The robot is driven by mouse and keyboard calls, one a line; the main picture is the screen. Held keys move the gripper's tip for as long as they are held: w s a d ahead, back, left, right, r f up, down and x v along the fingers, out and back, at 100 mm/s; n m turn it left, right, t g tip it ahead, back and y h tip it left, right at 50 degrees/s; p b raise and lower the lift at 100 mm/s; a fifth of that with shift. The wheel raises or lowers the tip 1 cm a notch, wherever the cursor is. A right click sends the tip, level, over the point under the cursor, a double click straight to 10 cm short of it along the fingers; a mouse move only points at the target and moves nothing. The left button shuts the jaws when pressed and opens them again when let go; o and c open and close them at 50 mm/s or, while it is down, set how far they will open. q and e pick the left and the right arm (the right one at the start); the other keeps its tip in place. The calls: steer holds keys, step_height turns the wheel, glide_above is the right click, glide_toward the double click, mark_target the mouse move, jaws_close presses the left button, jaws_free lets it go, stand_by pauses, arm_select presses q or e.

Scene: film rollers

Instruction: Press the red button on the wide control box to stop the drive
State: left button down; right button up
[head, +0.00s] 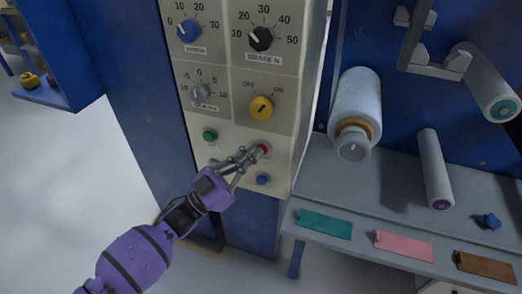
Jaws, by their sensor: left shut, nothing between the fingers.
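The wide control box (225,147) stands upright in the middle of the head view, with a cream front carrying dials and buttons. The red button (264,149) is on its lower right part, partly covered by my fingertips. My left gripper (257,153), on a purple arm, is shut and empty, with its tips at the red button. I cannot tell whether the tips touch it or whether it is pushed in. My right gripper is not in view.
A green button (209,136) and a blue button (262,180) sit near the red one. Rollers, including a large film roll (356,105), and a grey shelf (395,185) stand at the right.

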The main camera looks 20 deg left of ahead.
arm_select(q)
steer(key=shift+s+p, duration=0.4)
steer(key=shift+s, duration=0.45)
steer(key=s+p, duration=0.2)
steer(key=s, duration=0.3)
steer(key=shift+a, duration=0.1)
stand_by(0.6)
